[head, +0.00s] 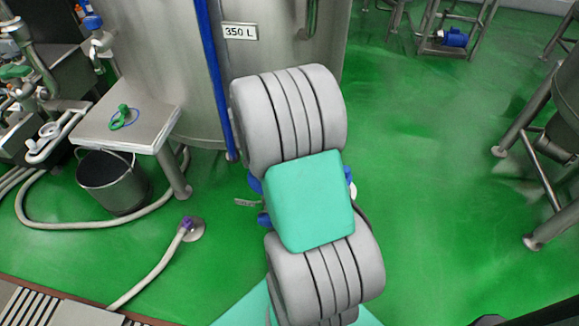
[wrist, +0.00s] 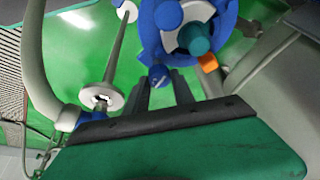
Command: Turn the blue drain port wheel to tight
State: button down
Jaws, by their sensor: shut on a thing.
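The blue drain port wheel (wrist: 146,38) shows at the top of the wrist view, with a pale grey centre and a teal hub (wrist: 196,40). An orange mark (wrist: 208,62) sits at its lower right rim. My gripper (wrist: 161,80) is at the wheel's lower edge, with its dark fingers on either side of a blue knob (wrist: 160,73). It is shut on this part of the wheel. The wheel's top is cut off by the frame. In the head view my arm hides the gripper and most of the wheel area; only small blue parts (head: 264,219) show beside the arm.
A steel tank (head: 285,40) marked 350 L stands behind my arm. A steel side table (head: 150,118) with a green fitting and a bucket (head: 112,182) are at left. A hose (head: 150,272) lies on the floor.

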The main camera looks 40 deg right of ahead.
jog(key=shift+w+m+g, duration=0.1)
jog(key=shift+m+g, duration=0.3)
jog(key=shift+m, duration=0.6)
jog(key=c, duration=1.1)
grip_release()
jog(key=shift+o, duration=0.2)
jog(key=v, duration=0.7)
jog(key=shift+r+p, duration=0.3)
jog(key=shift+r, duration=0.1)
jog(key=shift+a, duration=0.1)
